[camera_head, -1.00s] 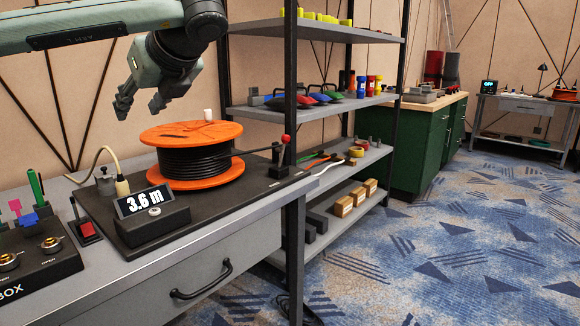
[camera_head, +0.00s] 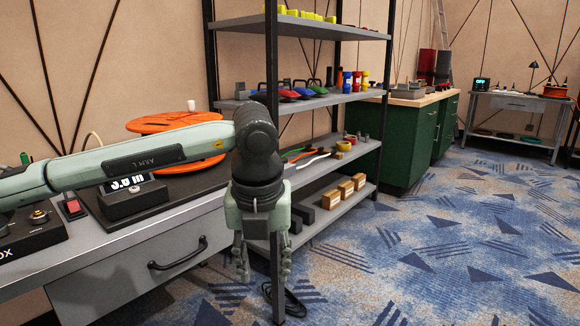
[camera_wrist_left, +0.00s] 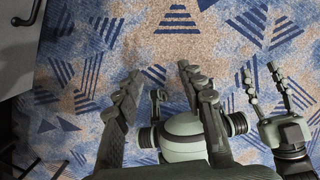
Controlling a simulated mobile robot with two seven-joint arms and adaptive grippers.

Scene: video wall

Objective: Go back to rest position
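My left gripper (camera_head: 262,268) hangs fingers-down in front of the bench's right end in the head view. Its two fingers are spread apart with nothing between them. In the left wrist view its fingers (camera_wrist_left: 160,90) are also apart, over the carpet. My right gripper (camera_wrist_left: 267,82) shows at the right of the left wrist view, with its fingers apart and empty, clear of the left one. It does not show in the head view. My left forearm crosses the bench and hides part of the orange cable spool (camera_head: 165,122).
The grey bench (camera_head: 130,245) has a drawer handle (camera_head: 178,254), a partly hidden length display (camera_head: 127,186) and a red switch (camera_head: 72,207). A metal shelf (camera_head: 330,100) stands behind my left gripper. Blue carpet (camera_head: 440,240) is open to the right.

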